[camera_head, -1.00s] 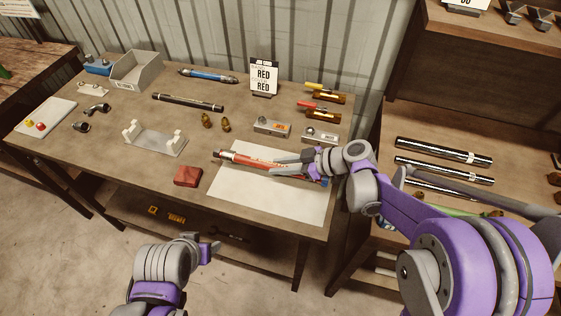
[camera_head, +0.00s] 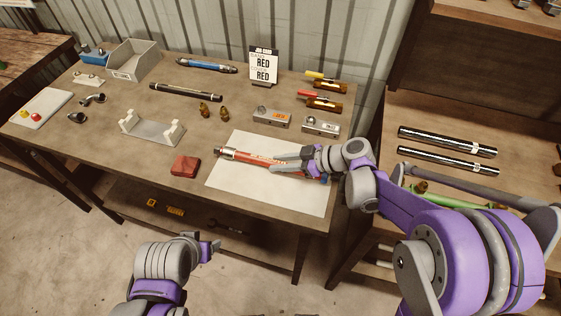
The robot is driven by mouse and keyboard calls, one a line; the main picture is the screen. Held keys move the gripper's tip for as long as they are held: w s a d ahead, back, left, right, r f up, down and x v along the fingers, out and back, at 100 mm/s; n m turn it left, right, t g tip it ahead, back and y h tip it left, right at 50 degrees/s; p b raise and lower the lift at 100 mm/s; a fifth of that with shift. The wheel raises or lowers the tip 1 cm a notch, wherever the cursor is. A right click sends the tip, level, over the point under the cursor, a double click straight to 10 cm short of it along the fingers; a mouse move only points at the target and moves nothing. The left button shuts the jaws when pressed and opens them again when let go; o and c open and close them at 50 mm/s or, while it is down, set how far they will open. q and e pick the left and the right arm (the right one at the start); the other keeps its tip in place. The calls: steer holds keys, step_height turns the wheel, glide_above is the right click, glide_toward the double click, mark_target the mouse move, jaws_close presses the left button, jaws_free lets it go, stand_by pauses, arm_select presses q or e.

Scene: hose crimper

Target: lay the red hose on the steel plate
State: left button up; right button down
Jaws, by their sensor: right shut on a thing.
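The red hose (camera_head: 247,158), with metal end fittings, lies over the pale, flat steel plate (camera_head: 285,198) at the front right of the workbench. Its left end reaches close to the plate's upper left edge. My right gripper (camera_head: 276,161) is shut on the red hose near its middle and covers part of its right half. Whether the hose touches the plate or is slightly above it, I cannot tell. My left gripper (camera_head: 212,246) is low in front of the bench, away from the hose; its finger opening is not clear.
A red block (camera_head: 185,166) sits just left of the plate. A grey cradle (camera_head: 152,128), a black hose (camera_head: 187,92), a blue hose (camera_head: 206,65) and a grey bin (camera_head: 139,62) are on the bench. A shelf with black tubes (camera_head: 447,142) is right.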

steer(key=shift+f, duration=0.15)
steer(key=c, duration=0.6)
jaws_free()
steer(key=v, duration=1.1)
steer(key=s+m+h, duration=0.1)
steer(key=s, duration=0.1)
steer(key=s+m+h, duration=0.1)
steer(key=s, duration=0.1)
steer(key=s+f+m+h, duration=0.1)
steer(key=s+m, duration=0.1)
steer(key=shift+a, duration=0.25)
steer(key=s+m+h, duration=0.1)
steer(key=s, duration=0.1)
steer(key=s+d+m+h, duration=0.1)
steer(key=s+f+m+h, duration=0.1)
steer(key=s+m, duration=0.1)
steer(key=shift+s+d+f+p, duration=0.15)
steer(key=shift+s+d+p, duration=0.15)
steer(key=shift+d+p, duration=0.1)
steer(key=s+d+m+h, duration=0.2)
steer(key=s+d+f+m+t+h, duration=0.1)
steer(key=s+d+m+h, duration=0.1)
steer(key=s, duration=0.1)
steer(key=s+d+m+h, duration=0.1)
steer(key=s+d+m, duration=0.1)
steer(key=shift+s+f+t+h+p, duration=0.25)
steer(key=shift+f+t+h+p, duration=0.05)
steer(key=shift+f+h, duration=0.1)
